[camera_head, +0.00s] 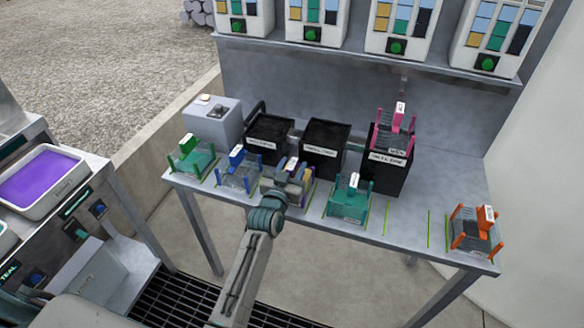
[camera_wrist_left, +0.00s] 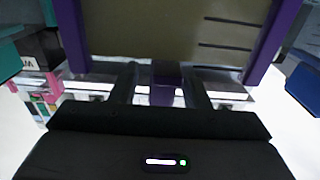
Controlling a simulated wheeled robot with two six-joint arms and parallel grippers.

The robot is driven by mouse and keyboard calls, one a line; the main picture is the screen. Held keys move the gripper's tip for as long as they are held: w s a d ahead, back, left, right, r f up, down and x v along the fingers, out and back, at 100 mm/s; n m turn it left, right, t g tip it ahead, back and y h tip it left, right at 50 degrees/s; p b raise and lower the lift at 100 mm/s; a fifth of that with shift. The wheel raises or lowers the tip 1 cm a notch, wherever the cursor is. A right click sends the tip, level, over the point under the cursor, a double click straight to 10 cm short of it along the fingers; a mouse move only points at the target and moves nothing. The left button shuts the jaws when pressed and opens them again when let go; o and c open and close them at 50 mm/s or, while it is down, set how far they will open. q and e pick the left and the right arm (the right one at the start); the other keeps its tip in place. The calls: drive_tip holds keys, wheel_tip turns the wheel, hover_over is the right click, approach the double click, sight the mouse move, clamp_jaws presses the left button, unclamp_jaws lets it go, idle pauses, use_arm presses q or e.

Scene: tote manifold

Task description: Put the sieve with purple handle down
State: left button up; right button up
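The sieve with the purple handle (camera_head: 307,178) stands upright in the row on the grey table, between the blue-handled sieve (camera_head: 238,174) and the teal-handled sieve (camera_head: 348,200). My left gripper (camera_head: 286,184) is at its handle, and my arm hides part of the sieve. In the left wrist view the purple frame (camera_wrist_left: 262,50) fills the top. The purple handle piece (camera_wrist_left: 167,76) lies between the fingers of my left gripper (camera_wrist_left: 165,85), which stand apart with a gap visible beside it. The sieve's underside is hidden. My right gripper is not in view.
A green-handled sieve (camera_head: 190,157) stands at the left, an orange-handled one (camera_head: 474,234) at the right. Black bins (camera_head: 325,147) stand behind, with a pink-handled sieve (camera_head: 394,128) on the rightmost bin. The table is bare between the teal and orange sieves.

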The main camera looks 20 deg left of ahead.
use_arm(q)
drive_tip(key=shift+w+f, duration=0.1)
drive_tip(key=shift+s, duration=0.2)
drive_tip(key=s+b, duration=0.3)
drive_tip(key=s, duration=0.8)
drive_tip(key=shift+s+a, duration=0.2)
drive_tip(key=shift+s, duration=0.15)
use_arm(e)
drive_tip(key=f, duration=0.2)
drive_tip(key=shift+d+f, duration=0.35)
